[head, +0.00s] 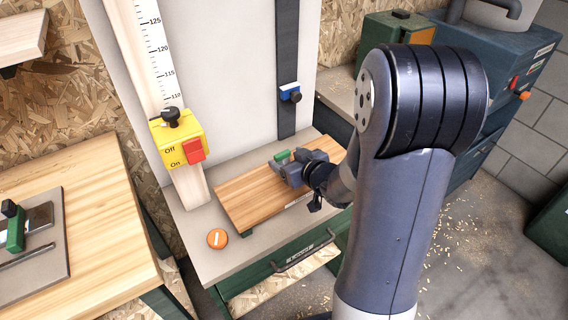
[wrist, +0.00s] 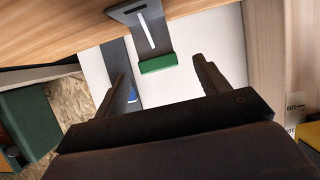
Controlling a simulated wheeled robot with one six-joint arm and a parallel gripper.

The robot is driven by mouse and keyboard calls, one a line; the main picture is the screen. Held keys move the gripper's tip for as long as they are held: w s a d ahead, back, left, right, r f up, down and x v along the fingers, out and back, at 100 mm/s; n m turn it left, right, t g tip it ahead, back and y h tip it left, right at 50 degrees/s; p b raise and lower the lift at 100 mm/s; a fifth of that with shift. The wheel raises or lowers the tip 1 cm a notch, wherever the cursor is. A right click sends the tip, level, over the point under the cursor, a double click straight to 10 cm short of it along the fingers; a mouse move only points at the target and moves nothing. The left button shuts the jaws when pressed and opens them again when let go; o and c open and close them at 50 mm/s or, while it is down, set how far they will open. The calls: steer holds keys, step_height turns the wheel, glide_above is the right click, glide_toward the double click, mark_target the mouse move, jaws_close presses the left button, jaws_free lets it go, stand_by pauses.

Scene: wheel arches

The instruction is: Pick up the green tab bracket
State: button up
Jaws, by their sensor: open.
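The green tab bracket is a dark grey slotted plate with a green tab (wrist: 160,63) at its end, at the top middle of the wrist view, against a wooden board. In the head view a small green part (head: 282,156) shows at the far side of my gripper (head: 292,168), over the wooden board; the rest of it is hidden. My gripper (wrist: 164,82) is open and empty in the wrist view. Its two dark fingers stand apart, one on each side of the tab's line, with the tab a little beyond the tips.
The wooden board (head: 244,202) lies on a grey bench top (head: 205,246) with an orange disc (head: 217,238) at its front left. A yellow on/off switch box (head: 178,140) stands behind on a ruled post. A second green piece (head: 15,232) sits on the left bench.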

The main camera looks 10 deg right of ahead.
mark_target(284, 155)
steer(key=shift+x, duration=2.75)
steer(key=shift+s+d, duration=0.1)
steer(key=shift+d, duration=0.05)
steer(key=c, duration=1.1)
